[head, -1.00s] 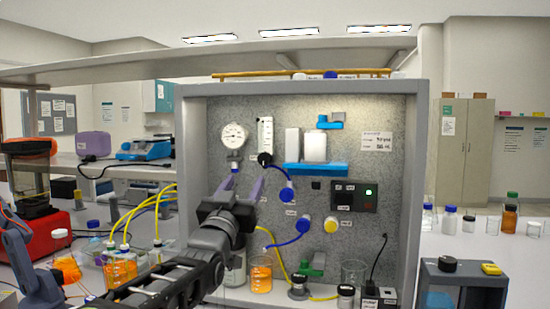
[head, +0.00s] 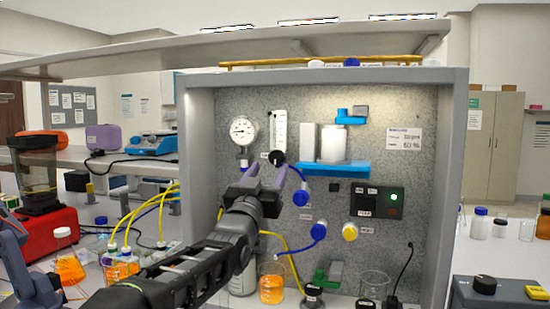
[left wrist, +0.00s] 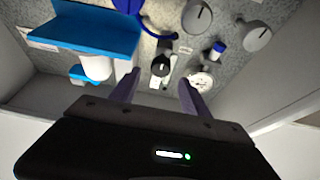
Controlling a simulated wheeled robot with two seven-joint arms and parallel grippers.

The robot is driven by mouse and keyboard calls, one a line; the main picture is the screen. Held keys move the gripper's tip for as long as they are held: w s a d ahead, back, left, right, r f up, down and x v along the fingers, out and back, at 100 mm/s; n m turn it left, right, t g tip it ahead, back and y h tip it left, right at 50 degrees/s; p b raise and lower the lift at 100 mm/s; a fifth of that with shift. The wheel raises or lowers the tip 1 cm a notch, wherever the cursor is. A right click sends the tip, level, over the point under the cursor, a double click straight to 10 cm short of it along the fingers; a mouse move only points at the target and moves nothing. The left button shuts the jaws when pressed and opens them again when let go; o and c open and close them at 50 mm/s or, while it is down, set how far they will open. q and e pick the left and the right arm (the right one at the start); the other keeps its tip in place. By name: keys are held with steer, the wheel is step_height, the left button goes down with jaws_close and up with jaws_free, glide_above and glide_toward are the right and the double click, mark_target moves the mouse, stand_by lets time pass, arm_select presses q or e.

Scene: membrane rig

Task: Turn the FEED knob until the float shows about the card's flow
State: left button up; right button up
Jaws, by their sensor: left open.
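A clear float tube (head: 279,128) stands upright on the grey speckled panel, with a black knob (head: 277,158) at its foot. I cannot read a FEED label or make out the float. The white card (head: 403,139) is at the panel's upper right, its print too small to read surely. My left gripper (head: 268,172) is open, its fingers pointing at the panel just below and around the black knob in the picture. In the left wrist view the black knob (left wrist: 161,66) shows between the open fingers (left wrist: 159,78), apparently untouched. My right gripper is not in view.
A round gauge (head: 243,130) is left of the tube. A blue shelf (head: 334,169) with white containers juts out to the right. Blue tubing (head: 317,171) loops beside the knob. The rig's side walls (head: 200,155) and top board (head: 400,40) bound the space.

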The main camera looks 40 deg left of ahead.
mark_target(275, 159)
arm_select(q)
steer(key=p+x, duration=0.2)
steer(key=x, duration=0.4)
steer(key=shift+a, duration=0.1)
jaws_close()
stand_by(0.5)
